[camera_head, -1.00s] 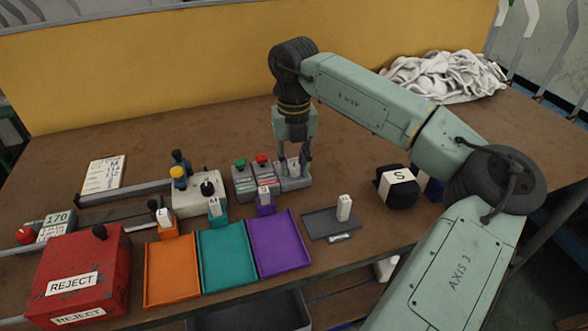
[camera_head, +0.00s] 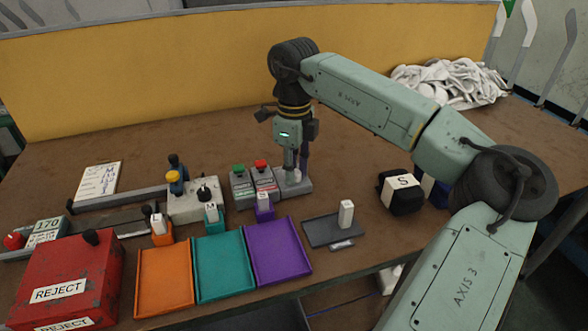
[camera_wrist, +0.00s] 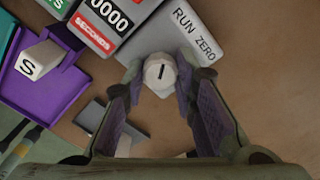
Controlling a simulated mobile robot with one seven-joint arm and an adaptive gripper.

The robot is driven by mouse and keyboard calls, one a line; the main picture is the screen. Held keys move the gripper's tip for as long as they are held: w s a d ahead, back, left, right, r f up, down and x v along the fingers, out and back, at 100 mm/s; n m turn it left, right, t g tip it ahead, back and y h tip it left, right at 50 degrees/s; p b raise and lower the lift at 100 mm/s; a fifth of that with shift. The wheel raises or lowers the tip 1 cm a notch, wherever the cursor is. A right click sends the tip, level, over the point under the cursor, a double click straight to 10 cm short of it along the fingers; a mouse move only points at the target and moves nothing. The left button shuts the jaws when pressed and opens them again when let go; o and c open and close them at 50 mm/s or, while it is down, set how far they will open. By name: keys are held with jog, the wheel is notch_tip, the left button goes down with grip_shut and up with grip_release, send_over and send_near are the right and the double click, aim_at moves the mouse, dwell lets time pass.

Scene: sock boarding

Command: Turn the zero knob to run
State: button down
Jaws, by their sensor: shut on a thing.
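The zero knob (camera_wrist: 160,72) is a small round pale knob with a short dark line on top. It sits on a grey box (camera_wrist: 192,32) printed RUN and ZERO. In the wrist view the line runs nearly straight up the picture, leaning slightly right; I cannot tell for sure which word it points to. My gripper (camera_wrist: 160,78) points down with one finger on each side of the knob and is shut on it. In the head view my gripper (camera_head: 296,174) stands over the same grey box (camera_head: 294,188) and its fingers largely hide the knob.
Orange (camera_head: 165,280), teal (camera_head: 222,266) and purple (camera_head: 279,252) trays lie in front.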

jog(key=shift+n, duration=1.1)
jog(key=c, duration=1.3)
grip_release()
jog(key=shift+r, duration=0.1)
notch_tip(320, 180, up, 12)
